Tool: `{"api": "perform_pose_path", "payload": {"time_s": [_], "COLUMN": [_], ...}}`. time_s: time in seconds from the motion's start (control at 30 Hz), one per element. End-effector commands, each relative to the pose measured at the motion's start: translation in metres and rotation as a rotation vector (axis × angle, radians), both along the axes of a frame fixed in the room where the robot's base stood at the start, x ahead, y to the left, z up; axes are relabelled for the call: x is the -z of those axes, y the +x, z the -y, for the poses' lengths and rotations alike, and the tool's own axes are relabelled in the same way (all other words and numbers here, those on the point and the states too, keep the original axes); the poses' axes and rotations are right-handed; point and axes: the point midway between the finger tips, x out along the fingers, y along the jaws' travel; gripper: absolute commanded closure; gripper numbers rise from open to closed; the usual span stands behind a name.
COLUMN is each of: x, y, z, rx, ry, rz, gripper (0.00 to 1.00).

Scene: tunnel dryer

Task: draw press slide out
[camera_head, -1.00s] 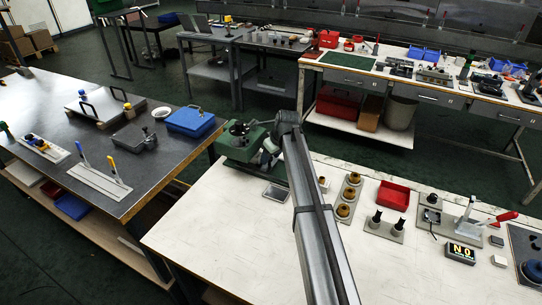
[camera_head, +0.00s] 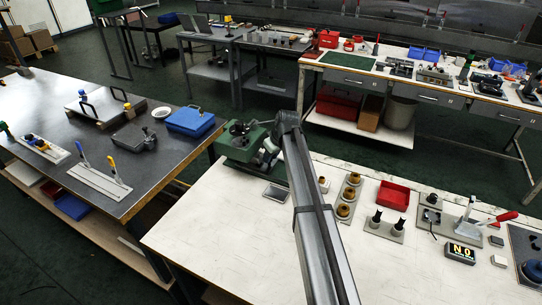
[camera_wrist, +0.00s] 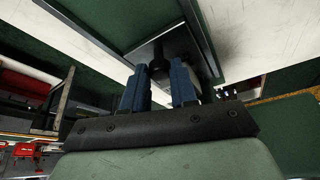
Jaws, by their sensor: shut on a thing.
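The green press (camera_head: 238,146) stands at the far left corner of the white table, with a dark round part on top. My gripper (camera_wrist: 158,84) reaches the press's near right side; in the head view my arm mostly hides it. In the wrist view its two blue fingers are shut on a dark knob (camera_wrist: 157,66). The knob sits in front of a dark slide plate (camera_wrist: 172,45) framed by the green body. How far the slide is out, I cannot tell.
A small grey plate (camera_head: 275,191) lies on the white table (camera_head: 215,228) just in front of the press. Brass parts on a grey holder (camera_head: 350,193) and a red tray (camera_head: 393,195) stand to the right. The table's front left is clear.

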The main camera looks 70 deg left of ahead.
Motion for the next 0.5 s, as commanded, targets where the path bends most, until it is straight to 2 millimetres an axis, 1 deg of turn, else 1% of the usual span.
{"api": "perform_pose_path", "payload": {"time_s": [0.13,0.23,0.27,0.5], "x": [0.000,0.000,0.000,0.000], "y": [0.001,0.008,0.012,0.057], "z": [0.001,0.009,0.014,0.060], "rx": [0.000,0.002,0.002,0.004], "ry": [0.000,0.000,0.000,-0.001], "rz": [0.001,0.000,0.000,0.001], "gripper": [1.00,1.00,1.00,1.00]}}
